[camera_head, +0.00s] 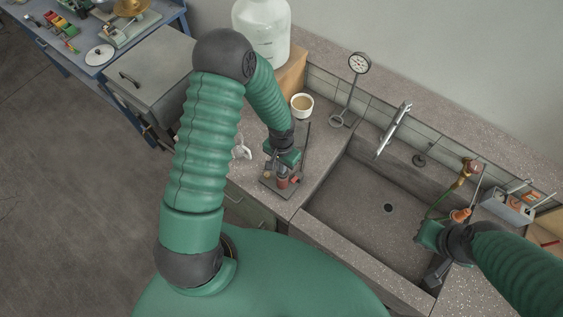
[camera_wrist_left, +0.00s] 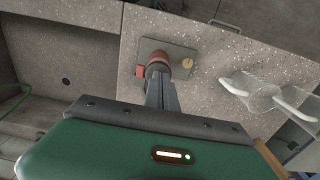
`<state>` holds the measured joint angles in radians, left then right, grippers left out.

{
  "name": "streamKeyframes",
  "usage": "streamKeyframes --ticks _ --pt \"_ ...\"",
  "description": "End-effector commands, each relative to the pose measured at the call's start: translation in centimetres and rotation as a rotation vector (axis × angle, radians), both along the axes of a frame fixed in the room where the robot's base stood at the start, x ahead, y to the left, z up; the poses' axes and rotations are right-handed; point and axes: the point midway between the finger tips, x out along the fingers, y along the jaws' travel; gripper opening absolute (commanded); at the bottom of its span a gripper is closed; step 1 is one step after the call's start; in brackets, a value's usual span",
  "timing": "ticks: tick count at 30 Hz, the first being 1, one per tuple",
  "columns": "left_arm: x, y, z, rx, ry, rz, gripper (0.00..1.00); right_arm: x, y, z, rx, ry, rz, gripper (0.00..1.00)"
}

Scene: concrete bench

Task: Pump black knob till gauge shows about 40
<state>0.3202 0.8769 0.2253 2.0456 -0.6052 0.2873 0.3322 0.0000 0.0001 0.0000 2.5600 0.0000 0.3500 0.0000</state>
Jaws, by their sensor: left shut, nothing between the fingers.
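A small pump unit sits on a grey base plate (camera_head: 268,188) on the counter left of the sink. The left wrist view shows its plate (camera_wrist_left: 150,46), a reddish cylinder (camera_wrist_left: 158,58) and a small brass fitting (camera_wrist_left: 187,63). My left gripper (camera_head: 283,170) is directly over the cylinder; its shut fingers (camera_wrist_left: 160,88) point down at it, with nothing between them. The black knob cannot be made out, perhaps hidden by the fingers. A round gauge (camera_head: 359,62) stands on a post behind; its reading is too small to tell. My right gripper (camera_head: 432,238) is at the sink's right edge.
The sink (camera_head: 370,200) lies right of the pump, with a faucet (camera_head: 393,130) behind. A white cup (camera_head: 302,104) and large jar (camera_head: 262,35) stand behind the gripper. Clear pieces with white handles (camera_wrist_left: 262,92) lie beside the pump. An orange-capped item (camera_head: 460,215) is near my right gripper.

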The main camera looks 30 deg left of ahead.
Motion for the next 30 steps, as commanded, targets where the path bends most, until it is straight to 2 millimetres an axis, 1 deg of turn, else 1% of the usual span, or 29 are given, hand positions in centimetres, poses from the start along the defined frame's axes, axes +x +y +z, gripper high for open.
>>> streamKeyframes --ticks 1,3,5,6,7,9,15,18,22,30 --pt "-0.2 -0.2 1.0 -0.001 0.007 -0.002 0.00 0.0 0.0 1.0 0.000 0.000 0.000 0.15" --pt "0.1 -0.4 2.6 0.000 0.003 -0.002 0.00 0.0 0.0 2.4 0.000 0.000 0.000 0.15" --pt "0.5 -0.5 4.3 0.002 -0.003 -0.003 0.00 0.0 0.0 3.7 0.000 0.000 0.000 0.15" --pt "0.7 -0.5 5.0 0.002 -0.007 -0.002 0.00 0.0 0.0 4.0 0.000 -0.001 0.000 0.15" --pt "0.8 -0.4 5.0 0.002 -0.011 0.002 0.00 0.1 0.0 2.8 0.000 -0.002 0.000 0.15" --pt "0.7 -0.3 6.7 0.004 -0.012 0.002 0.00 0.0 0.0 2.3 0.000 0.000 0.000 0.15" --pt "0.9 -0.3 11.2 0.003 -0.010 0.001 0.00 0.0 0.0 1.8 0.000 0.000 0.000 0.15" --pt "0.9 -0.3 12.7 0.004 -0.010 0.001 0.00 0.0 0.0 1.7 0.000 0.000 0.000 0.15" --pt "0.9 -0.3 13.7 0.002 -0.008 -0.001 0.00 0.0 0.0 1.7 0.000 0.000 0.000 0.15" --pt "0.8 -0.3 13.8 0.002 -0.008 -0.001 0.00 0.0 0.0 1.7 0.000 0.000 0.000 0.15"
